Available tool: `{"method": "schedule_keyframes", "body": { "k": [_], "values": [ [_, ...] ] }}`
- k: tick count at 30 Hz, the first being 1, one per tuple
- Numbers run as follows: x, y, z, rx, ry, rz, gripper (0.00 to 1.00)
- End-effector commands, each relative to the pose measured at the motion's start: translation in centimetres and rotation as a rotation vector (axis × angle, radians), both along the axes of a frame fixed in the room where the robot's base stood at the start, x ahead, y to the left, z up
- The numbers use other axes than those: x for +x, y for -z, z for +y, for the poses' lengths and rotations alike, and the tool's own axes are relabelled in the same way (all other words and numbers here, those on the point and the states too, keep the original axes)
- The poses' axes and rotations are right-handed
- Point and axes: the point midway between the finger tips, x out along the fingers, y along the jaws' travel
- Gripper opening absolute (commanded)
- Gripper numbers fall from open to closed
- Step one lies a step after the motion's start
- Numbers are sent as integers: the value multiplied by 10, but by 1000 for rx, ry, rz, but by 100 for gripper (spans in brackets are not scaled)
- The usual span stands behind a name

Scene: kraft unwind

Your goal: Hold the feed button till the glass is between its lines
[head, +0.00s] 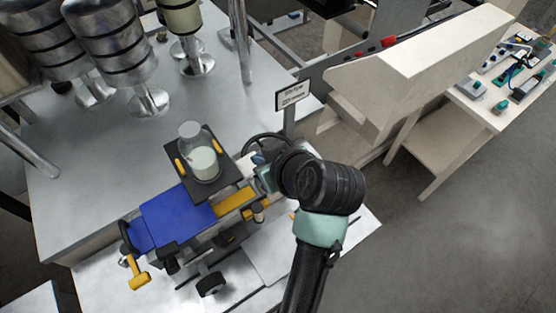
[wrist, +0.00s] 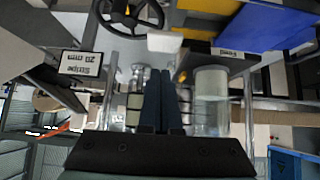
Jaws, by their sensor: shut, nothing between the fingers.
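The glass (head: 201,160) stands on a black plate (head: 227,181) in the head view, with a pale fill in its lower part. It also shows in the wrist view (wrist: 210,112), to the right of my fingers. Its lines are too small to make out. A label reading "Feed" (wrist: 228,52) is on a dark panel in the wrist view. I cannot make out the feed button for certain. My gripper (wrist: 159,72) is shut and empty, its two dark fingers side by side. In the head view the fingers are hidden behind my wrist.
A small sign (head: 292,95) stands behind my wrist; in the wrist view it reads "Stripe 20 mm" (wrist: 80,64). A blue panel (head: 172,217) lies beside the plate.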

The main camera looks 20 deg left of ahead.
Motion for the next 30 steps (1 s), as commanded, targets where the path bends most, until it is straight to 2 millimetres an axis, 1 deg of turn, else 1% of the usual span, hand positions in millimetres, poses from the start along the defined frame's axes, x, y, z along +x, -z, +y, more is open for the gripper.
{"method": "schedule_keyframes", "body": {
  "k": [1,6,9,12,16,30],
  "values": [
    [-4,-6,-7,1,3,-8,0],
    [-18,-31,-26,1,3,-10,0],
    [-24,-41,-32,2,1,-9,0],
    [-27,-47,-36,2,0,-7,0],
    [-29,-50,-38,3,-1,-6,0],
    [-29,-50,-38,3,-1,-6,0]
  ]
}}
